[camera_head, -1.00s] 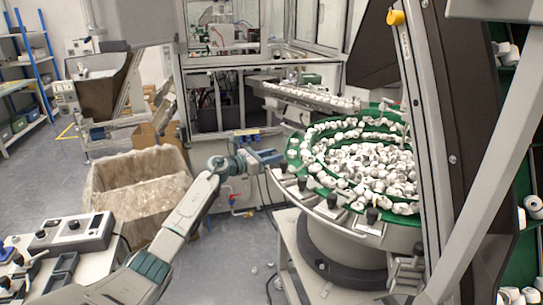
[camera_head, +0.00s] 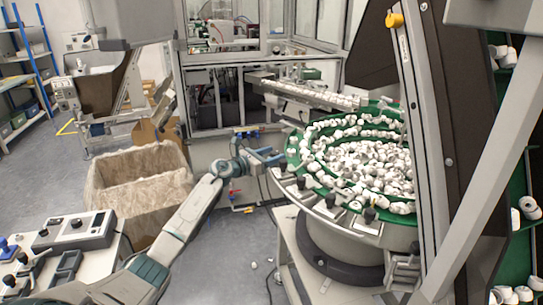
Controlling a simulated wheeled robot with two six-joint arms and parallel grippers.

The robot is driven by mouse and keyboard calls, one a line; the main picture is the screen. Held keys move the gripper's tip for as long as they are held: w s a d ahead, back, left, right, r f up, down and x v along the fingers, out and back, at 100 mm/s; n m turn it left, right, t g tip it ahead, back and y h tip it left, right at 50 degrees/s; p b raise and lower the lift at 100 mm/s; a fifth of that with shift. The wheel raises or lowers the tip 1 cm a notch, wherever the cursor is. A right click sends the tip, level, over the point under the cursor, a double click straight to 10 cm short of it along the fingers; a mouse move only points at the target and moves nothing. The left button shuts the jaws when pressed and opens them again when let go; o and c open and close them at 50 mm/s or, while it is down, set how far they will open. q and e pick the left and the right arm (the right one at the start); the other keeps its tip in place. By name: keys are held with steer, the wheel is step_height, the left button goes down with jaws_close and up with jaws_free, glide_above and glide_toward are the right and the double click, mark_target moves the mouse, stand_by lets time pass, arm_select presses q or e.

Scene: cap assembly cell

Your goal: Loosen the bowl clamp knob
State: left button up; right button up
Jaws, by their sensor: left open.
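The feeder bowl (camera_head: 338,232) stands at the right, green inside and full of white caps. Several black clamp knobs sit along its near rim, among them one at the left end (camera_head: 283,166), one beside it (camera_head: 301,184) and one nearer the front (camera_head: 369,215). My left gripper (camera_head: 275,157) is open and empty at the rim's left end, close to the leftmost knob. Whether a finger touches that knob is too small to tell. My right gripper is not in view.
A grey frame post (camera_head: 421,150) rises in front of the bowl's right side. A lined carton (camera_head: 140,165) stands left of my left arm. A control box (camera_head: 76,230) sits on a bench at lower left. A linear track (camera_head: 310,95) lies behind the bowl.

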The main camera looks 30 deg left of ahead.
arm_select(q)
steer(key=b+v, duration=0.4)
steer(key=v, duration=0.6)
steer(key=shift+s, duration=0.35)
steer(key=shift+a, duration=0.1)
